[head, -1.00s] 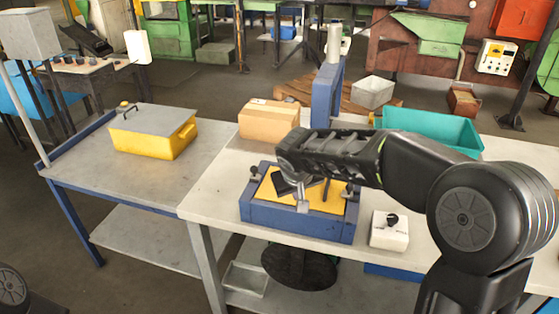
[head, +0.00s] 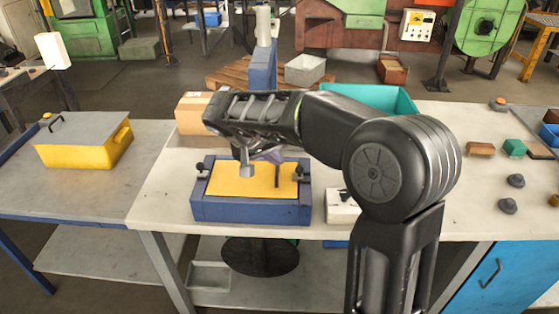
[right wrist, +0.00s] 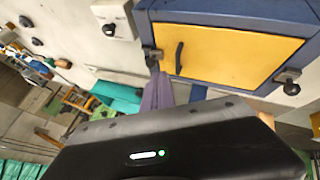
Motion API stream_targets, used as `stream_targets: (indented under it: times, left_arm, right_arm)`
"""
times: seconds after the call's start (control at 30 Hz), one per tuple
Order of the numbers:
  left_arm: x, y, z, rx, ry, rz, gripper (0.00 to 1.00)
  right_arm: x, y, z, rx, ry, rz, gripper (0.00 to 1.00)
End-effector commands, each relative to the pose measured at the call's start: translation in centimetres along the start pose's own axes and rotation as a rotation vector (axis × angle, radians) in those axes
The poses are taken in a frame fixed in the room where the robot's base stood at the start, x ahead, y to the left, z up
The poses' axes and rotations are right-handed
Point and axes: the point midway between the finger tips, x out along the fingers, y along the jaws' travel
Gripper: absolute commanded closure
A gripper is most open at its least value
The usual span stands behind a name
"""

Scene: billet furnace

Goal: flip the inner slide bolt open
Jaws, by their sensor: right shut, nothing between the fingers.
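A blue box (head: 250,208) with a yellow panel (head: 235,182) on top sits on the white workbench. A dark knobbed bolt stands at each side of the panel: a left bolt (head: 201,173) and a right bolt (head: 300,168). The right wrist view also shows the right bolt (right wrist: 151,56) and the left bolt (right wrist: 288,80). Which is the inner one I cannot tell. A dark upright handle (head: 277,174) stands on the panel near the right bolt. My right gripper (head: 246,172) is shut and empty, in front of the panel between the bolts. Contact is not visible. My left gripper is out of view.
A white box with a black knob (head: 343,208) stands right of the blue box, partly behind my arm. A cardboard box (head: 190,112) and a teal bin (head: 385,98) stand behind. A yellow case (head: 80,150) rests on the left table. Small blocks lie at right.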

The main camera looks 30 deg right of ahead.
Motion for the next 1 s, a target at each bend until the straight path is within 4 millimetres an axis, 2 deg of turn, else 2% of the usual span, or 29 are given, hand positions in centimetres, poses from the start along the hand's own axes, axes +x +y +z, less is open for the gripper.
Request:
stream_targets:
  times: [0.5,0.7,1.0]
  left_arm:
    - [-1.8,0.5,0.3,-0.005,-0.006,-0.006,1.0]
    - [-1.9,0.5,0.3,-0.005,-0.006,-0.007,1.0]
    - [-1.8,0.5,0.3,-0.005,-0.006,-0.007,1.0]
  right_arm:
    - [7.8,0.1,0.0,-0.002,-0.003,0.003,1.0]
    - [9.1,0.1,0.1,-0.001,-0.002,0.001,1.0]
    - [9.2,0.1,0.1,0.0,-0.001,0.0,1.0]
